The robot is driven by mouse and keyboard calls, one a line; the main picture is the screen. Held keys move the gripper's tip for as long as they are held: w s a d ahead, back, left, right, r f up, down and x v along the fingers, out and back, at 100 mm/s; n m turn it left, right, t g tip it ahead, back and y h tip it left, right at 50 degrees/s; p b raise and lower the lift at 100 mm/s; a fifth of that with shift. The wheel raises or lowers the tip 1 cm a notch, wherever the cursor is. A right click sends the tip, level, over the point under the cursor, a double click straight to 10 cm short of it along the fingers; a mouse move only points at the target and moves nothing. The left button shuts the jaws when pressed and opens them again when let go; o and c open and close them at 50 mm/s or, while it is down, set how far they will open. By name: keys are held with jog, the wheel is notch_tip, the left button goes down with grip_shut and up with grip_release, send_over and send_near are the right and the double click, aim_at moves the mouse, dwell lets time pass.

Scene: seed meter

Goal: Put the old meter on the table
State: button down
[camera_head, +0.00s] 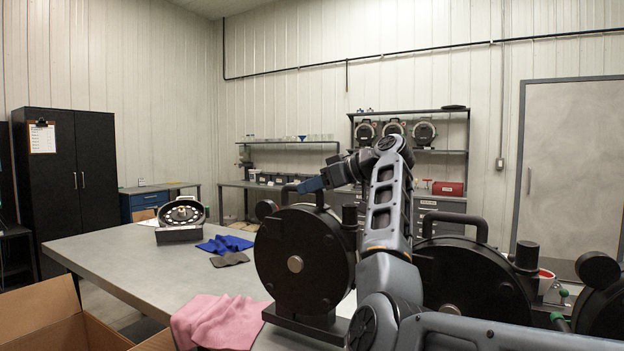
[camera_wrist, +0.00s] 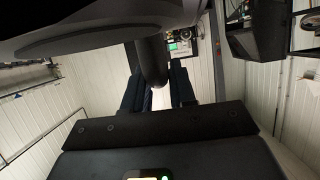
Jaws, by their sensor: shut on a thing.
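A black round meter (camera_head: 290,262) with a top handle and a flat foot stands upright at the middle of the head view. My gripper (camera_head: 313,184) is shut on its top handle. The foot overlaps the near part of the grey table (camera_head: 110,250) in the picture; I cannot tell whether it touches the tabletop. In the wrist view, the dark fingers of my gripper (camera_wrist: 158,88) show beside a dark curved bar. A second black meter (camera_head: 470,285) stands at the right, partly behind my arm. I see no mark telling which meter is old.
A pink cloth (camera_head: 215,318) lies at the table's near edge, close left of the held meter. A blue cloth (camera_head: 225,244), a grey cloth (camera_head: 230,259) and an open-faced device (camera_head: 182,218) lie farther back. An open cardboard box (camera_head: 50,320) is at front left. The table's left middle is clear.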

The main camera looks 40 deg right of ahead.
aim_at(312, 207)
jog(key=shift+f, duration=1.45)
jog(key=c, duration=1.3)
grip_release()
jog(key=shift+f, duration=0.2)
jog(key=o, duration=0.4)
jog(key=b+v, duration=0.1)
jog(key=v, duration=1.1)
